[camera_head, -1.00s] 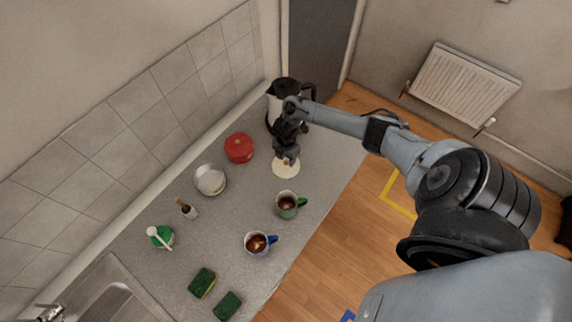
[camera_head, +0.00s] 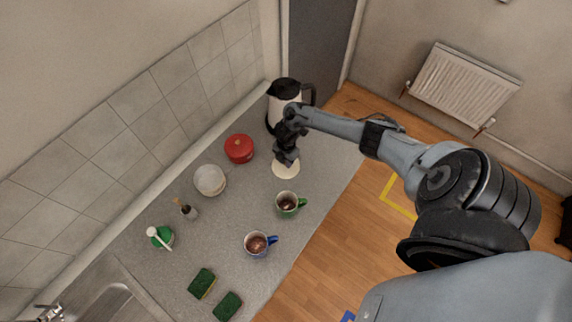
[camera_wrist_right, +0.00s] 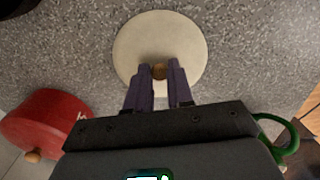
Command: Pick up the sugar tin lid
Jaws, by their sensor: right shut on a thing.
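The lid is a round cream disc (camera_head: 286,172) with a small wooden knob, near the back of the grey counter. In the right wrist view the lid (camera_wrist_right: 160,32) lies flat below the fingers, its knob (camera_wrist_right: 159,72) between the fingertips. My right gripper (camera_head: 287,161) points down over the lid and is shut on the knob; its fingers also show in the right wrist view (camera_wrist_right: 159,78). I cannot tell whether the lid is clear of the counter. A pale round tin (camera_head: 210,180) stands to the left of the lid. My left gripper is not in view.
A red tin (camera_head: 239,149) stands left of the lid, and a kettle (camera_head: 284,96) behind my gripper. A green mug (camera_head: 287,203) and a blue-handled mug (camera_head: 257,244) stand in front. Sponges (camera_head: 201,283) lie near the sink (camera_head: 105,298).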

